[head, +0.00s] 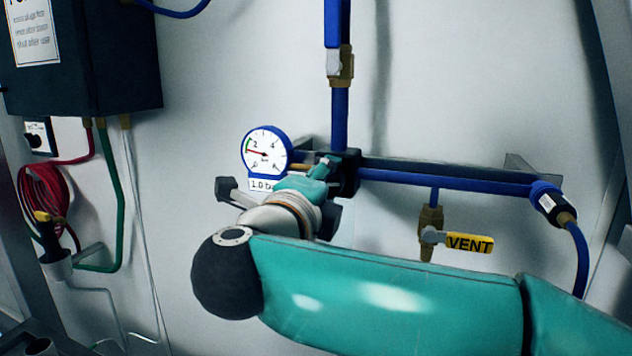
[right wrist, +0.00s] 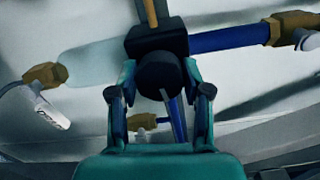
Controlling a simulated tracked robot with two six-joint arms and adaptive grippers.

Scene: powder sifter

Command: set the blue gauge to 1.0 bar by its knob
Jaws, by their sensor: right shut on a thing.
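The blue-rimmed gauge (head: 266,150) is on the wall pipework in the head view. Its red needle points left, below the 2 mark and beside a short green arc; the exact reading is too small to tell. A label (head: 260,184) starting "1.0 b" sits under it, partly hidden by my arm. My right gripper (head: 322,170) is at the black regulator just right of the gauge. In the right wrist view the round black knob (right wrist: 160,72) sits between the two fingers of the right gripper (right wrist: 160,88), which are shut on it. My left gripper is not in view.
A blue pipe (head: 440,180) runs right from the regulator to a hose fitting. A yellow VENT valve handle (head: 468,243) hangs below it. Another blue pipe with a valve (head: 340,65) rises above. A dark box (head: 80,60) and a red hose coil (head: 42,195) are at left.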

